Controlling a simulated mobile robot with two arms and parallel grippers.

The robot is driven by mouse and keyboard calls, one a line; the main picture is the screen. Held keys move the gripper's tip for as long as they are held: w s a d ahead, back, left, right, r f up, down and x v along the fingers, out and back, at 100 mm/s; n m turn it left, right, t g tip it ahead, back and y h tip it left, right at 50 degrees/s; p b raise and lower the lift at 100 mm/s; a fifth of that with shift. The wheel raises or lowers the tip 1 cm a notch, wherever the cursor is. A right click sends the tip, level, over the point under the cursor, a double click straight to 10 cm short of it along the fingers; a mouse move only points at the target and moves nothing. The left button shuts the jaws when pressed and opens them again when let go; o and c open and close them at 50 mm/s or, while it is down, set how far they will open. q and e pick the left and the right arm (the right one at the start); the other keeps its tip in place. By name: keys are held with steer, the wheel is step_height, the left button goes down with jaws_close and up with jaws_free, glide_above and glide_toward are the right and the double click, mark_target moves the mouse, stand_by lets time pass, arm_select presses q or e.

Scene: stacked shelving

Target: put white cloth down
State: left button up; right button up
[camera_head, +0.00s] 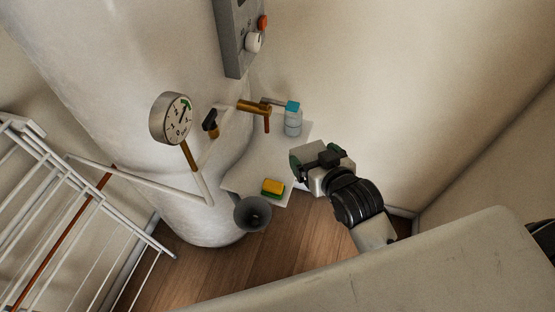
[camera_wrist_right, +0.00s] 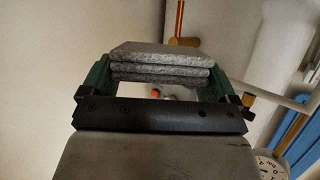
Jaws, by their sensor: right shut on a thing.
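The folded white cloth (camera_wrist_right: 160,62), greyish in this light, shows in the right wrist view as several stacked layers. My right gripper (camera_wrist_right: 158,78) is shut on it, with a green finger at each end of the cloth. In the head view my right gripper (camera_head: 305,162) is over the right side of a small pale shelf (camera_head: 250,168) beside the tank. I cannot make out the cloth clearly in the head view. From these frames I cannot tell whether the cloth touches any surface. My left gripper is not in view.
On the shelf are a blue-capped bottle (camera_head: 293,120) and a yellow-green sponge (camera_head: 272,188). A dark grey cup-like thing (camera_head: 253,212) is at its front. A brass valve (camera_head: 254,107) and gauge (camera_head: 172,118) project from the tank (camera_head: 120,60). A white rack (camera_head: 70,215) stands left.

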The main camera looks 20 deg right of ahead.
steer(key=w+d+f+n+y+b, duration=0.1)
steer(key=w+d+f+b, duration=0.1)
steer(key=w+f+b, duration=0.6)
arm_select(q)
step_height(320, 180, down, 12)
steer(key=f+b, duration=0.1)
steer(key=b, duration=0.1)
arm_select(e)
steer(key=b, duration=0.1)
glide_above(279, 157)
step_height(279, 157, down, 7)
steer(key=shift+r, duration=0.2)
steer(key=shift+w+f, duration=0.15)
arm_select(q)
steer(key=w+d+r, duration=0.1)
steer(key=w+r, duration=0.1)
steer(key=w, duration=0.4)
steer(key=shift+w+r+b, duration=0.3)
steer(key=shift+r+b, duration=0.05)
steer(key=shift+b, duration=0.05)
arm_select(e)
steer(key=shift+f, duration=1.9)
steer(key=shift+f, duration=0.1)
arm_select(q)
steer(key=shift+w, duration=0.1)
arm_select(e)
steer(key=o, duration=0.6)
steer(key=shift+o, duration=0.2)
